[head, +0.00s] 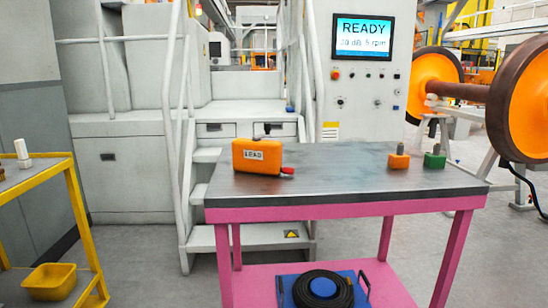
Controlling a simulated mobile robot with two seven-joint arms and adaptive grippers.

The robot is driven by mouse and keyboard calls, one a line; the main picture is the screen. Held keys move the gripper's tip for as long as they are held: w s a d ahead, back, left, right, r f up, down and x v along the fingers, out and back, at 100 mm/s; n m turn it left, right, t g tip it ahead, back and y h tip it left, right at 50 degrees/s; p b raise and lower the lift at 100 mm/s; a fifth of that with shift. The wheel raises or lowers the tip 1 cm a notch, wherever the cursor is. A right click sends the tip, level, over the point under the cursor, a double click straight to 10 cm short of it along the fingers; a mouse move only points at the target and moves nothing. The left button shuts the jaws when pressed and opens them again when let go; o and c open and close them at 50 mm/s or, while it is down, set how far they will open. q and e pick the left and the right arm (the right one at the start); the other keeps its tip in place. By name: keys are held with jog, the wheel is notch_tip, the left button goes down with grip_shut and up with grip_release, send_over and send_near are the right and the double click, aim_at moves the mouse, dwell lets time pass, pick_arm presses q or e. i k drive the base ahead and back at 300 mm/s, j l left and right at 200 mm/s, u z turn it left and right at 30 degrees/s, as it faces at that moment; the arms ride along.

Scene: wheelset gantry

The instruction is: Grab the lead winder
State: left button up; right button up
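The lead winder is an orange box-shaped case (257,157) with a white label reading "LEAD". It stands upright near the left end of the pink-legged table's grey top (330,180). A dark knob shows on its top, and a red plug end sticks out at its lower right. Neither of my grippers shows in the head view, and nothing is touching the winder.
An orange block (398,161) and a green block (434,160) stand at the table's right. A coiled black hose (322,290) lies on a blue tray below. A yellow cart (85,225) is at left; an orange wheelset (470,92) is at right. The table's middle is clear.

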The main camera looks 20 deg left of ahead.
aim_at(259, 156)
jog(key=i+j+z, duration=0.15)
jog(key=j, duration=0.15)
jog(key=i+j+z, duration=0.2)
jog(key=j+z, duration=0.15)
jog(key=j, duration=0.25)
jog(key=k+j+z, duration=0.2)
jog(key=j, duration=0.2)
jog(key=j+z, duration=0.2)
jog(key=j, duration=0.25)
